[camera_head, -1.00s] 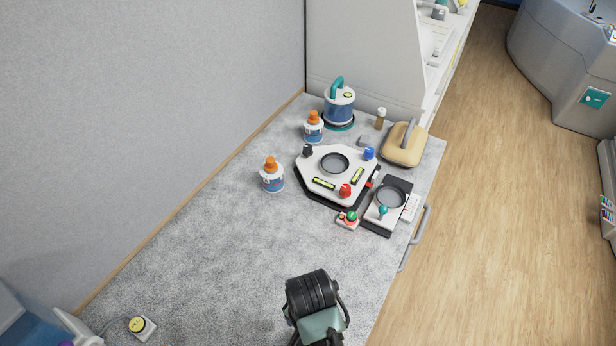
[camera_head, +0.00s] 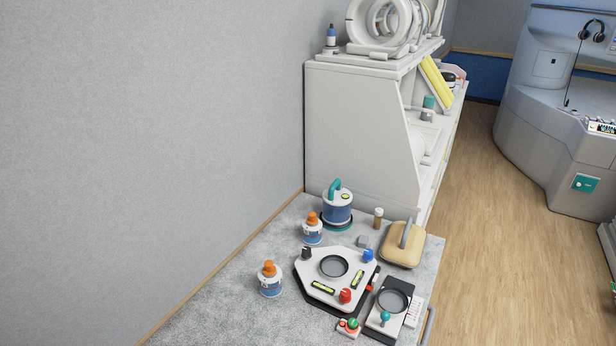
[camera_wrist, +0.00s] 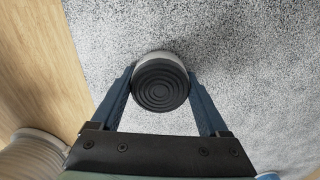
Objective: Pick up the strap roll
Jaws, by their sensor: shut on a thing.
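The strap roll (camera_wrist: 160,86) shows in the wrist view as a dark round thing with concentric rings and a pale band along its far edge. My gripper (camera_wrist: 161,80) is shut on it, with one blue finger on each side. The grey speckled counter top (camera_wrist: 235,50) lies behind the roll. The gap between roll and counter is hard to judge in this view. The head view now shows neither my gripper nor the roll.
In the head view, a white panel with knobs (camera_head: 327,284), two orange-capped bottles (camera_head: 270,281) (camera_head: 312,230), a blue canister (camera_head: 337,208) and a tan handled pad (camera_head: 402,246) crowd the counter's far end. A white cabinet (camera_head: 350,135) stands behind. Wood floor (camera_head: 475,230) lies right.

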